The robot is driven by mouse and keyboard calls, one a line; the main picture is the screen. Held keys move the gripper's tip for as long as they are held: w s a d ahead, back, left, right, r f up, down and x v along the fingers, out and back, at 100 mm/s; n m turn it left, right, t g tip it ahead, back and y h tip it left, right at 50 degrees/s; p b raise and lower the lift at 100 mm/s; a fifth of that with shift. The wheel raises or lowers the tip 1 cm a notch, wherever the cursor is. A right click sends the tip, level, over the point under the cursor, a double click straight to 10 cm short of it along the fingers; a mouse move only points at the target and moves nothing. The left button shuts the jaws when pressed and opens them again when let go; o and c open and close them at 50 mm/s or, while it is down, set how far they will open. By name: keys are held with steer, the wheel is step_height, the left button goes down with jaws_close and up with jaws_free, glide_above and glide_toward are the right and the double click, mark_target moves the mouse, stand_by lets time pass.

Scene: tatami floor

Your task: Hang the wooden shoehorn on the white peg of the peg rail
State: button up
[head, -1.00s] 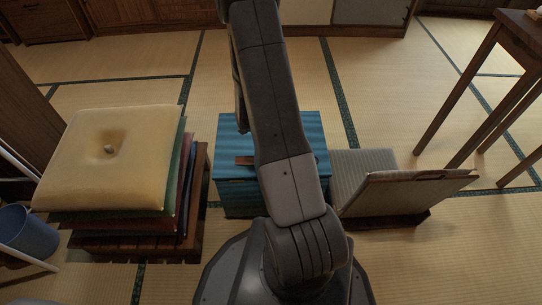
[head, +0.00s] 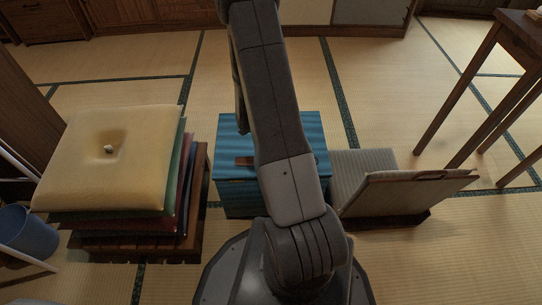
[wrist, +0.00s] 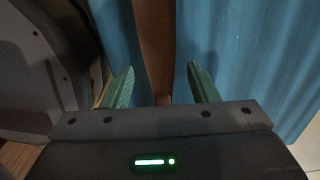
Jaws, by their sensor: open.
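The wooden shoehorn shows in the wrist view as a brown strip (wrist: 155,40) on a blue ribbed surface, running between my gripper's green fingers. In the head view a short brown piece (head: 244,161), probably part of it, lies on top of the blue chest (head: 228,135); my arm hides the rest. My gripper (wrist: 160,68) is open, with one finger on each side of the shoehorn. Whether the fingers touch it I cannot tell. In the head view the gripper is hidden behind my arm. The peg rail and its white peg are not in view.
A stack of cushions (head: 90,170) on a wooden stand is left of the chest. A grey legless chair (head: 370,190) is close on the right. A blue bin (head: 28,232) is far left, a wooden table (head: 500,70) far right. Tatami behind the chest is clear.

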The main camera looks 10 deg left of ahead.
step_height(320, 180, up, 14)
steer(key=p, duration=0.4)
steer(key=shift+f, duration=0.15)
step_height(320, 180, down, 14)
steer(key=b, duration=0.5)
stand_by(0.7)
